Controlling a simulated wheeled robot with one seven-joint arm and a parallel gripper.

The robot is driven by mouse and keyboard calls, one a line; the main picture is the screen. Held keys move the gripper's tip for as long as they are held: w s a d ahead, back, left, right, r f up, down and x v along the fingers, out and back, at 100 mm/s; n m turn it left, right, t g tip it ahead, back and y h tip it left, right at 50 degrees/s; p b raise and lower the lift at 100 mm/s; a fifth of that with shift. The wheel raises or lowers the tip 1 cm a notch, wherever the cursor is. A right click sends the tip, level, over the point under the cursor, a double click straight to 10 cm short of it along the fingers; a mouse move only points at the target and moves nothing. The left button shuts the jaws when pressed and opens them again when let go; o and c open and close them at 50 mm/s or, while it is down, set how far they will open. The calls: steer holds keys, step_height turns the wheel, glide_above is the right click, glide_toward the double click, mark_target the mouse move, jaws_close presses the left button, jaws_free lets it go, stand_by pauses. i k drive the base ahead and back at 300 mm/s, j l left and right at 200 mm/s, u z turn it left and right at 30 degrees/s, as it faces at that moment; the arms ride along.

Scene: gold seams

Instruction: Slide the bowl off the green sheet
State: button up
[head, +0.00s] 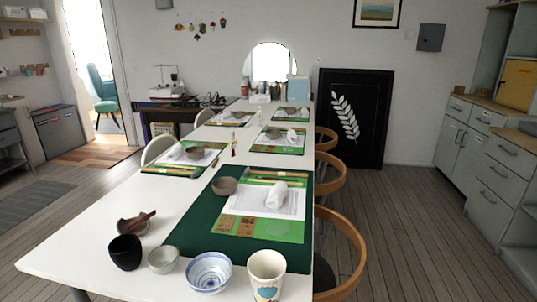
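A brown-grey bowl (224,187) stands upright at the near place on the long white table. It is at the upper left of a light green sheet (290,231), which lies on a larger dark green mat (195,232). The bowl overlaps the mat and the left edge of the white printed page (250,208) on the sheet; how much of its base is on the green sheet is hard to tell. A rolled white cloth (277,195) lies to its right. My gripper is not in this view.
A dark cup (126,252), pale cup (162,260), blue-and-white bowl (209,272) and patterned tumbler (267,274) line the near table edge. A brown vessel with a stick (134,223) stands left. White tabletop (165,200) left of the mat is clear. Wooden chairs (343,245) stand right.

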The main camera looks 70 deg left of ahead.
mark_target(227, 189)
steer(key=k+j+z, duration=0.15)
steer(key=k+z, duration=0.35)
steer(key=k, duration=0.2)
steer(key=k+j+u, duration=0.1)
steer(key=k+u, duration=0.35)
steer(key=k+j+u, duration=0.3)
steer(key=u, duration=0.2)
steer(key=k+j+u, duration=0.75)
steer(key=j+u, duration=0.2)
